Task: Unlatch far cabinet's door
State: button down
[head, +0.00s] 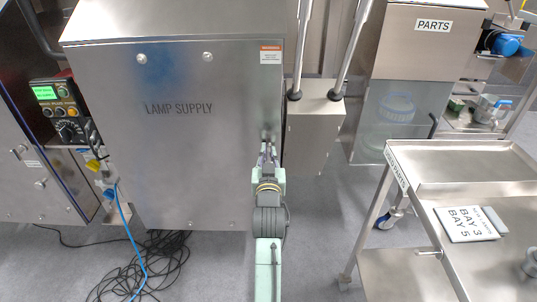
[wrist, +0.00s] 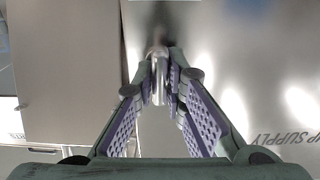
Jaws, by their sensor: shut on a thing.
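The steel cabinet (head: 150,150) marked LAMP SUPPLY stands in the middle left of the head view, its door shut. A small shiny metal latch handle (wrist: 158,80) is on the door near its right edge, and it shows in the head view just above my fingertips (head: 267,138). My gripper (head: 268,157) reaches up to this handle. In the wrist view my gripper (wrist: 160,85) has its purple-padded fingers closed on both sides of the handle. The fingertips partly hide the handle. The door fills the right of the wrist view with its lettering upside down.
A control box (head: 59,108) with buttons and a blue cable (head: 128,232) is left of the cabinet. Black cables (head: 150,268) lie coiled on the floor. A grey box (head: 312,130) with two rods stands close right. A steel cart (head: 455,175) stands at right.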

dwell(0.5)
jog(key=n+p, duration=0.1)
jog(key=n, duration=0.2)
jog(key=shift+n, duration=0.4)
jog(key=n+p, duration=0.1)
jog(key=n, duration=0.4)
jog(key=shift+a+n+p, duration=0.15)
jog(key=shift+n+p, duration=0.15)
jog(key=n, duration=0.4)
jog(key=shift+f+p, duration=0.15)
jog(key=shift+p, duration=0.25)
jog(key=shift+a+f+n, duration=0.1)
jog(key=shift+n, duration=2.1)
jog(key=c, duration=1.7)
grip_release()
jog(key=shift+o, duration=0.2)
